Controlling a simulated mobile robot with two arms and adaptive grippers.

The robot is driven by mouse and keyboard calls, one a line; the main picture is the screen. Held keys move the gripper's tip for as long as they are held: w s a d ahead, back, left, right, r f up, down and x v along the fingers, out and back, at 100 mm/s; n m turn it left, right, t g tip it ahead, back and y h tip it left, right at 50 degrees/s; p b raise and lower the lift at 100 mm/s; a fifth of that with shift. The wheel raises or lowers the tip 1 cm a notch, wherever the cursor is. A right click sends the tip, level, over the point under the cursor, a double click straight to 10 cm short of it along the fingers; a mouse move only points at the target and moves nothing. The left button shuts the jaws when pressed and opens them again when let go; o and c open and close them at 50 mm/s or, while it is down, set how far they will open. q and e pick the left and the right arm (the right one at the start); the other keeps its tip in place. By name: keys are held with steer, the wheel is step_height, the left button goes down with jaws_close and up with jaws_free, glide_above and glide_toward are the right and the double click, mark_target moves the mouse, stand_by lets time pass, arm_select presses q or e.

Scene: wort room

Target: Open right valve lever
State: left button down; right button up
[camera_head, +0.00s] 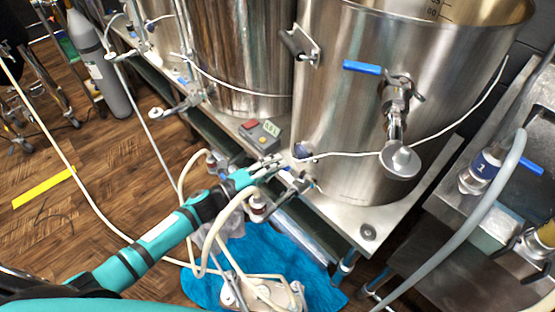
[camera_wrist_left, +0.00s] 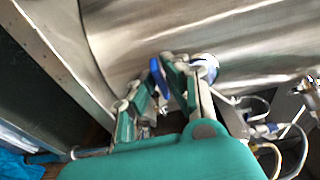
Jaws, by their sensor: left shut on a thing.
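My left gripper (camera_head: 270,166) reaches in from the lower left to the base of the large steel kettle (camera_head: 335,110). In the left wrist view, its teal-padded fingers (camera_wrist_left: 156,82) are closed around a blue valve lever (camera_wrist_left: 158,74) low on the kettle wall. In the head view the fingers partly hide this lever and its valve. Another blue lever (camera_head: 362,67) points left from a valve (camera_head: 397,95) higher on the kettle, apart from the gripper. My right gripper is not in view.
A white cable (camera_head: 340,154) crosses the kettle front. Hoses and a pump (camera_head: 262,292) on a blue cloth (camera_head: 205,285) lie below the arm. A control box (camera_head: 260,133) stands behind the gripper. A steel unit with a blue handle (camera_head: 526,166) is at right.

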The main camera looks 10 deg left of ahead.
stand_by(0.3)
arm_select(q)
steer(key=c, duration=1.4)
jaws_free()
steer(key=v, duration=1.2)
steer(key=shift+s, duration=0.15)
